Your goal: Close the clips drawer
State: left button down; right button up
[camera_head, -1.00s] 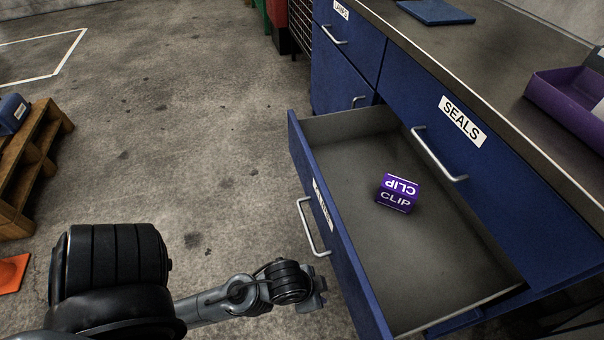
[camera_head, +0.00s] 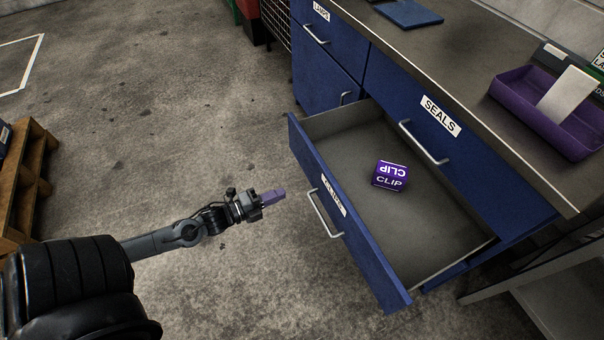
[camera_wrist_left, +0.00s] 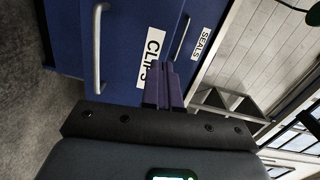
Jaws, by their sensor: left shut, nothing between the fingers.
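The clips drawer (camera_head: 352,232) is pulled out from the blue cabinet, with a silver bar handle (camera_head: 325,213) on its front. A purple box marked CLIP (camera_head: 390,175) lies inside it. My left gripper (camera_head: 272,197) is shut and empty, in front of the drawer face and a little left of the handle, with a gap between them in the head view. In the left wrist view the purple fingers (camera_wrist_left: 163,86) point at the drawer front by the CLIPS label (camera_wrist_left: 151,59), and the handle (camera_wrist_left: 99,48) is to their left. My right gripper is not in view.
The seals drawer (camera_head: 440,115) above is shut. A purple tray (camera_head: 548,115) and a blue flat item (camera_head: 408,13) lie on the counter. A wooden pallet (camera_head: 25,185) stands at the far left. The floor left of the drawer is clear.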

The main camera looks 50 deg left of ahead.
pick_arm(q)
jog(key=a+r+m+h, duration=0.1)
jog(key=b, duration=0.6)
send_near(324, 172)
jog(key=shift+m, duration=0.3)
jog(key=x, duration=0.5)
jog(key=shift+w+f, duration=0.25)
jog(key=shift+f, duration=0.05)
jog(key=shift+w+d+r+b, duration=0.15)
jog(key=shift+w+b, duration=0.35)
jog(key=shift+w, duration=0.2)
jog(key=shift+w, duration=0.1)
